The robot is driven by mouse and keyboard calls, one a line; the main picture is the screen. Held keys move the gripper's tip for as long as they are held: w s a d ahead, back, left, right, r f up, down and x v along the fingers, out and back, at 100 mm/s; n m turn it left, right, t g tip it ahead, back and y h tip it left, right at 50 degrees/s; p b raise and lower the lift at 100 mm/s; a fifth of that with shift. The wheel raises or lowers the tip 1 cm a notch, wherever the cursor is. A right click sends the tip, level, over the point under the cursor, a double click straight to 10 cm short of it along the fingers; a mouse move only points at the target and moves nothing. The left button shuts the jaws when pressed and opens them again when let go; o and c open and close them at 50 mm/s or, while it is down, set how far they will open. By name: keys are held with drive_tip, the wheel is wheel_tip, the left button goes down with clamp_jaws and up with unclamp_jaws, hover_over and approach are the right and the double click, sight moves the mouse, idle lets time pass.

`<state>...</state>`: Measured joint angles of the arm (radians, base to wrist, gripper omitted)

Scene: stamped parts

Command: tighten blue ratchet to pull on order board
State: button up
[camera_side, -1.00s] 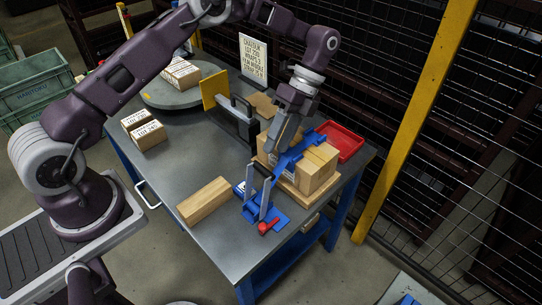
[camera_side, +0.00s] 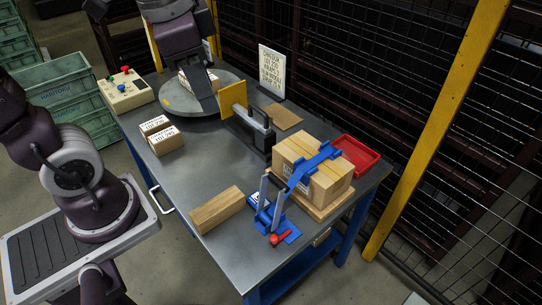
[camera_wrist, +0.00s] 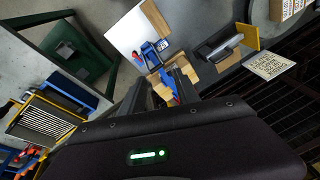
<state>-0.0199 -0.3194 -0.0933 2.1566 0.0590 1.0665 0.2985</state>
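The blue ratchet (camera_side: 270,212), with grey upright handle bars and a red knob, sits on the table's near right part. A blue strap (camera_side: 312,164) runs from it over a bundle of wooden blocks (camera_side: 325,185) on a wooden base. The order board (camera_side: 271,73), a white upright sign with printed lines too small to read surely, stands at the back. The ratchet also shows in the wrist view (camera_wrist: 150,52). My gripper (camera_wrist: 163,76) appears open and empty in the wrist view, its dark fingers apart. My arm is over the back left, away from the ratchet.
A loose wooden block (camera_side: 217,210) lies left of the ratchet. A red tray (camera_side: 355,155) is beyond the bundle. A yellow plate with a dark device (camera_side: 248,125), a round turntable (camera_side: 172,100), labelled boxes (camera_side: 163,142) and a button box (camera_side: 125,92) stand farther back. The middle is clear.

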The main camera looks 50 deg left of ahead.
drive_tip(key=s+f+n+t, duration=0.1)
drive_tip(key=s+n+t, duration=0.1)
drive_tip(key=s+n, duration=0.2)
drive_tip(key=s, duration=0.2)
drive_tip(key=shift+s+a+f+n+t+h, duration=0.25)
drive_tip(key=shift+s+f+n+t+h, duration=0.05)
drive_tip(key=shift+s+f+t+h, duration=0.1)
